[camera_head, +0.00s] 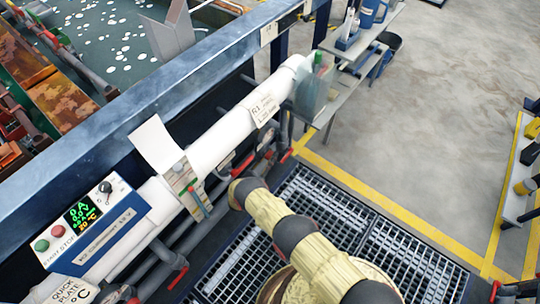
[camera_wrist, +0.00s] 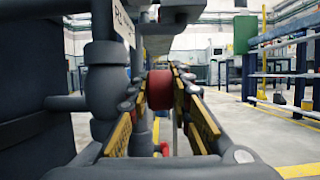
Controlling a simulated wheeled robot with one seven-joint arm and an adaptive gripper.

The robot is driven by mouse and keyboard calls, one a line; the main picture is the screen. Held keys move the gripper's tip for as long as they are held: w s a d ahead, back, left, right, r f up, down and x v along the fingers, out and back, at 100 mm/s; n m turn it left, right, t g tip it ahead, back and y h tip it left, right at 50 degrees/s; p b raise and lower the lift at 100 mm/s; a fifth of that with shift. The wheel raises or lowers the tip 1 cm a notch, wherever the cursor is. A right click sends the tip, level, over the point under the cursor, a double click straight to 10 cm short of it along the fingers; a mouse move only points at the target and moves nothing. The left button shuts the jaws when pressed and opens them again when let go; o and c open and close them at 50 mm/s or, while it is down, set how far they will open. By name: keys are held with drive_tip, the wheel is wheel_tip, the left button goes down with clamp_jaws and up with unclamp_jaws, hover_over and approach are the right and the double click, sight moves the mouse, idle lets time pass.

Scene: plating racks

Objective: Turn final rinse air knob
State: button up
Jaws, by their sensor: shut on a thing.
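A red round knob (camera_wrist: 160,94) shows in the middle of the wrist view, beside grey pipework. My gripper (camera_wrist: 160,78) is shut on it, with one yellow-and-black finger along each side of the knob. I see no readable label on the knob. In the head view my arm reaches from the bottom right towards the pipes under the blue rail. There the fingertips and the held knob are hidden.
A control box (camera_head: 95,228) with a lit display and buttons is at the lower left. A white pipe (camera_head: 217,137) runs along the blue rail (camera_head: 165,108). Other red valve handles sit low among the pipes. Metal grating (camera_head: 400,262) covers the floor beside it; open floor lies right.

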drive_tip(key=shift+r, duration=0.15)
clamp_jaws()
drive_tip(key=shift+w+r+g+y+p, duration=0.1)
drive_tip(key=shift+g+y+p, duration=0.3)
drive_tip(key=shift+p, duration=0.2)
drive_tip(key=shift+f+g+y+p, duration=0.2)
drive_tip(key=shift+g+y+p, duration=0.3)
drive_tip(key=shift+g, duration=0.2)
drive_tip(key=o, duration=0.7)
unclamp_jaws()
drive_tip(key=shift+c, duration=0.2)
drive_tip(key=shift+f, duration=0.15)
